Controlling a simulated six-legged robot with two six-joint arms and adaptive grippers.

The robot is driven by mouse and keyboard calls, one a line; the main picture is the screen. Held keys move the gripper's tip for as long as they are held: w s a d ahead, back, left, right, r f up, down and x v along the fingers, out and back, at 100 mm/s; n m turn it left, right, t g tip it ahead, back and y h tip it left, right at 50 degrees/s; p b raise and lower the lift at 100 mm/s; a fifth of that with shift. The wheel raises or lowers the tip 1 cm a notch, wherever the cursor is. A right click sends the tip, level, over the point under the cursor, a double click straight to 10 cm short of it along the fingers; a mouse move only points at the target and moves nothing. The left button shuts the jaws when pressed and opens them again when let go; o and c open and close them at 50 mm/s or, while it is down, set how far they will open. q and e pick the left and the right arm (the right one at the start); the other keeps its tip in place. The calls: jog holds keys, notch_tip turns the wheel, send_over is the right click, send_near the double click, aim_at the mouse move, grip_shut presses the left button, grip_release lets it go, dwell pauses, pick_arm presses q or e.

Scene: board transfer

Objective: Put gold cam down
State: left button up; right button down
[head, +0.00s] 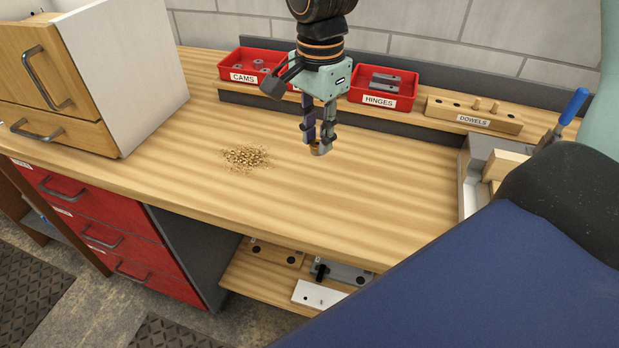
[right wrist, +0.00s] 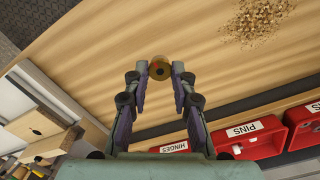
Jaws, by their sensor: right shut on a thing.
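The gold cam (head: 319,150) is a small gold-brown round piece at the tips of my right gripper (head: 319,138), low over the middle of the wooden bench top (head: 390,190). In the right wrist view, the gold cam (right wrist: 159,67) shows its round face with a dark centre, pinched between the two fingertips of my right gripper (right wrist: 159,75). The right gripper points down and is shut on it. I cannot tell whether the cam touches the wood. My left gripper is not in view.
A wood shavings pile (head: 246,157) lies left of the gripper. Behind stand the red cams bin (head: 243,77), the red hinges bin (head: 379,100) and the dowels block (head: 474,121). A cabinet (head: 130,70) stands left; a blue-handled tool (head: 574,106) is right.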

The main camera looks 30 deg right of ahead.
jog(key=shift+d+f, duration=0.1)
jog(key=shift+d, duration=0.3)
jog(key=f, duration=0.2)
jog(key=f+b, duration=0.1)
jog(key=f, duration=0.2)
jog(key=shift+s+a+f, duration=0.15)
jog(key=shift+a+f, duration=0.05)
jog(key=shift+f, duration=0.3)
jog(key=f, duration=0.2)
jog(key=f+b, duration=0.1)
jog(key=shift+s+d+f, duration=0.25)
jog(key=shift+s, duration=0.1)
jog(key=shift+w+a+f, duration=0.15)
jog(key=shift+w+a, duration=0.1)
jog(key=shift+w, duration=0.2)
